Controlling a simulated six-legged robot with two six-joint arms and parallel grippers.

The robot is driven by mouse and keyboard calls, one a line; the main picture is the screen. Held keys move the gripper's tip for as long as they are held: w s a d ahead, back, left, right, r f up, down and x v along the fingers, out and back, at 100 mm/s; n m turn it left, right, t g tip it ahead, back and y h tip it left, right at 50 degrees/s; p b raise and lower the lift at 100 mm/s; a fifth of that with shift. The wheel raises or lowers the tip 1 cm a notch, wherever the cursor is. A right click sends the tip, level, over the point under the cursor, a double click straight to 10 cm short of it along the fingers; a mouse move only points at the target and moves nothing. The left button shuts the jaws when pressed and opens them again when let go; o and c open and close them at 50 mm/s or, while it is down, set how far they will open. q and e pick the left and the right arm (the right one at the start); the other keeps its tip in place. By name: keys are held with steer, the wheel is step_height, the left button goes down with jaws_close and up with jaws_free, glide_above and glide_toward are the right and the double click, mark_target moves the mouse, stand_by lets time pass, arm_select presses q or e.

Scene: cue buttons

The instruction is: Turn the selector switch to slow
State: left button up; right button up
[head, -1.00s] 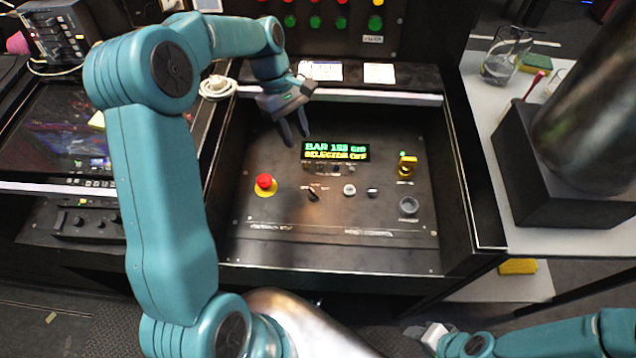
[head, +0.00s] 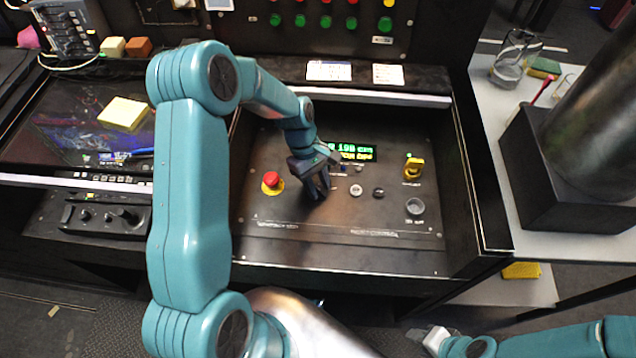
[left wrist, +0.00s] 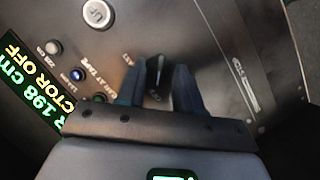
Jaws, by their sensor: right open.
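The selector switch (left wrist: 157,72) is a small black knob in the left wrist view, between the two fingers of my left gripper (left wrist: 160,88). The fingers are open, one on each side of the knob, with a narrow gap visible. In the head view my left gripper (head: 318,188) points down at the panel (head: 320,255) and hides the knob. The display (head: 357,151) is partly covered; in the left wrist view its text (left wrist: 40,90) reads 198 cm and selector off. My right gripper (head: 432,337) is open, low at the bottom edge.
A red mushroom button (head: 272,180) stands left of my left gripper. Raised side walls border the panel. Its front part is bare.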

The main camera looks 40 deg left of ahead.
arm_select(q)
jaws_close()
steer(key=m, duration=0.1)
steer(key=m+g, duration=0.1)
steer(key=m+b, duration=0.1)
steer(key=m, duration=0.1)
steer(key=shift+w+d+g+y, duration=0.1)
steer(key=shift+w+g+y, duration=0.15)
steer(key=shift+g+y, duration=0.05)
steer(key=shift+w+d+m+g+y+b, duration=0.1)
steer(key=shift+m+g+y+b, duration=0.15)
steer(key=shift+m, duration=0.9)
steer(key=shift+w+m+g+y+b, duration=0.1)
steer(key=shift+m+g+y, duration=0.2)
steer(key=shift+m, duration=0.85)
jaws_free()
steer(key=shift+s, duration=0.1)
